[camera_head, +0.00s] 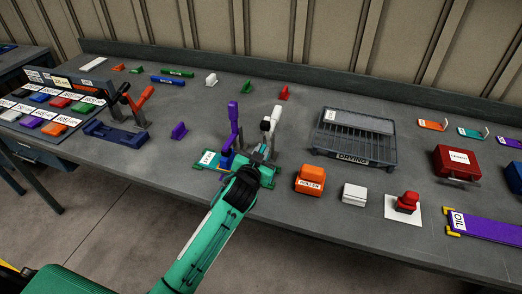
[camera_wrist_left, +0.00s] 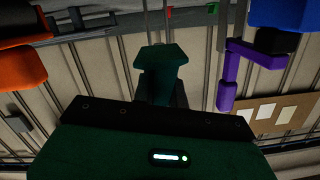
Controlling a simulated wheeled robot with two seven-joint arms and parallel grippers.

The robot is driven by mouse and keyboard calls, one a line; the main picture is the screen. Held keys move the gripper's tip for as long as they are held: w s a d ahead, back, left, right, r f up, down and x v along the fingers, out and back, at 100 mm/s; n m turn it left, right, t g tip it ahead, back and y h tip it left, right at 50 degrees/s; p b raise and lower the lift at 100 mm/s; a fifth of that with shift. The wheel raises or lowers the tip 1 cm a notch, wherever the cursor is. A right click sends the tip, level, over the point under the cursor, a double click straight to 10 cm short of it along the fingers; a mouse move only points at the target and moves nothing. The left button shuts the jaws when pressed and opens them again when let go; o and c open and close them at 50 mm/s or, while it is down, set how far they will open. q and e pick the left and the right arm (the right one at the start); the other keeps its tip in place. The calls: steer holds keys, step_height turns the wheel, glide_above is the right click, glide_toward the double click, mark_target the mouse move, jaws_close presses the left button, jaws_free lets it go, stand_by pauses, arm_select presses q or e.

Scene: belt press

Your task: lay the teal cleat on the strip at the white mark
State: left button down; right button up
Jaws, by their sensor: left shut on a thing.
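My left gripper (camera_head: 257,157) is at the belt press (camera_head: 207,160), a teal-based fixture with a purple lever (camera_head: 233,116) and a white-topped lever (camera_head: 273,116) standing up. In the left wrist view it is shut on a dark teal piece (camera_wrist_left: 160,68), which looks like the teal cleat. In the head view the cleat cannot be told apart from the teal press base and my gripper. The strip and its white mark cannot be made out; my wrist hides part of the press. My right gripper is not in view.
A wire drying tray (camera_head: 325,153) stands right of the press. An orange roller block (camera_head: 310,179), a white block (camera_head: 354,194) and a red stamp (camera_head: 407,202) line the front.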

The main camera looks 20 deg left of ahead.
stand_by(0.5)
arm_select(q)
steer(key=shift+f, duration=0.2)
steer(key=shift+f+b, duration=0.55)
steer(key=shift+f, duration=0.1)
steer(key=shift+r, duration=0.15)
step_height(320, 180, up, 4)
steer(key=p, duration=0.4)
stand_by(0.6)
